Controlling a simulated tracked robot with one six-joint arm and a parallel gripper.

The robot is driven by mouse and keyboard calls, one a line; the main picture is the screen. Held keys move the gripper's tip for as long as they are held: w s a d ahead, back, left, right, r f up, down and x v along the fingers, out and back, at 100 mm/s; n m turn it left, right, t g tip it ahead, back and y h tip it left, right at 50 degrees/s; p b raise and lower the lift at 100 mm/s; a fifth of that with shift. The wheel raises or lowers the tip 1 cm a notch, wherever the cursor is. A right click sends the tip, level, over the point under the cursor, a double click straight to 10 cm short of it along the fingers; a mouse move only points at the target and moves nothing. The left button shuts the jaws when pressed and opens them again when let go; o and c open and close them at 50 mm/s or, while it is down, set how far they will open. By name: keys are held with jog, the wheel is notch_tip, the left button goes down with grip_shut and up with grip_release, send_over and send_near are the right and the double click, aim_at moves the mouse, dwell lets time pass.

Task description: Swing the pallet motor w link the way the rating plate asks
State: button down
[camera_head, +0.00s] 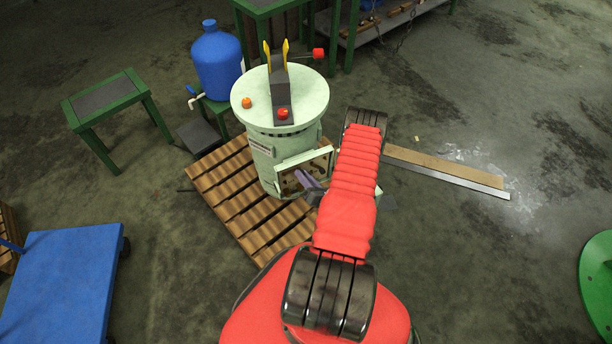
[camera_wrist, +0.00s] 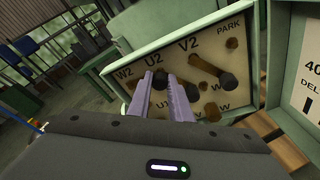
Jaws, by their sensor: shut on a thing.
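The pale green motor drum (camera_head: 258,165) stands on the wooden pallet (camera_head: 230,205) in the head view. Its open terminal box (camera_head: 319,158) faces my arm. In the wrist view the cream terminal board (camera_wrist: 130,88) reads W2, U2, V2 and PARK along its top, with partly hidden lower labels. My gripper (camera_wrist: 160,82) is shut on a dark link knob (camera_wrist: 160,76) below U2; the fingers hide most of it. Another brown link (camera_wrist: 206,66) slants below V2 to a dark knob. A white plate (camera_wrist: 312,85) at the right edge is cut off, showing "40" and "DEL".
A blue tank (camera_head: 218,62) and green tables (camera_head: 105,98) stand behind and left. A blue cart (camera_head: 62,285) is at lower left. A long plank (camera_head: 440,168) lies right of the motor. The box rim closely surrounds the board. Floor at right is mostly clear.

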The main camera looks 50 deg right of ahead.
jog(key=shift+s+a+f, duration=0.15)
jog(key=shift+s+f, duration=0.05)
jog(key=c, duration=2)
grip_release()
jog(key=o, duration=0.4)
jog(key=shift+r, duration=0.1)
jog(key=shift+w, duration=0.1)
jog(key=shift+v, duration=6.95)
